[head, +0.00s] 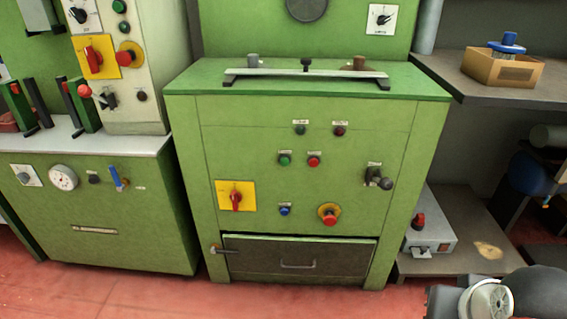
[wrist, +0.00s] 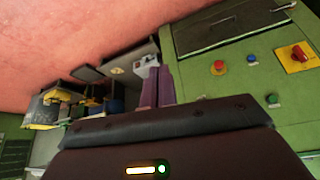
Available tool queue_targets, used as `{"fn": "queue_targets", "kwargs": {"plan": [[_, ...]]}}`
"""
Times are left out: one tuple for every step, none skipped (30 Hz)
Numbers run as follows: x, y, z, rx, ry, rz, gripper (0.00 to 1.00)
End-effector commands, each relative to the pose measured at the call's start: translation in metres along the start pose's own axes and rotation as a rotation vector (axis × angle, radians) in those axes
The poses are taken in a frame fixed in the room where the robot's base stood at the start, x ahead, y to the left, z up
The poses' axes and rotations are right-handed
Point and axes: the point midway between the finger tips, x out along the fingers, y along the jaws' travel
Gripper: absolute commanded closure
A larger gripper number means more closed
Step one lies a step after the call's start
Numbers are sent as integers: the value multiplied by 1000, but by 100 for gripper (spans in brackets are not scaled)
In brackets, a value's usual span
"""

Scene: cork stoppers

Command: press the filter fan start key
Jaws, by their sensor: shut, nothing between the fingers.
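A green machine cabinet (head: 240,140) stands in the middle of the head view. Its front bears a green button (head: 285,160), a red button (head: 314,161), a smaller green button (head: 301,129), a dark red button (head: 340,130) and a blue button (head: 285,211). Their labels are too small to read, so I cannot tell which is the filter fan start key. My gripper (wrist: 160,75) shows in the wrist view, its fingers shut and empty, apart from the panel. That view, turned over, shows the blue button (wrist: 252,59) and a green button (wrist: 273,100) right of the fingers.
A red mushroom button (head: 328,215), a yellow-plated red rotary switch (head: 236,197) and a protruding dark knob (head: 378,178) share the front. A drawer (head: 298,255) lies below. Right are a grey switch box (head: 430,232) and a shelf with a cardboard box (head: 503,70). Red floor lies in front.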

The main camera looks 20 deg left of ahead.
Motion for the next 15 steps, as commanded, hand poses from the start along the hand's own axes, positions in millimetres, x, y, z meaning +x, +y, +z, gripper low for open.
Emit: {"fn": "queue_targets", "kwargs": {"plan": [[2, 0, -2, -13, 5, 2, 100], [3, 0, -4, -32, 12, 6, 100], [7, 1, -11, -72, 30, 13, 100], [11, 2, -17, -117, 48, 23, 100], [15, 2, -26, -174, 72, 34, 100], [23, 2, -40, -275, 110, 55, 100], [30, 1, -54, -367, 147, 73, 100], [37, -1, -69, -472, 188, 95, 100], [47, -7, -91, -628, 249, 127, 100], [54, -14, -108, -758, 298, 154, 100], [62, -23, -126, -893, 352, 183, 100], [72, -38, -148, -1075, 425, 222, 100], [78, -52, -164, -1211, 482, 253, 100], [84, -67, -177, -1345, 541, 283, 100], [92, -90, -192, -1518, 622, 324, 100]]}}
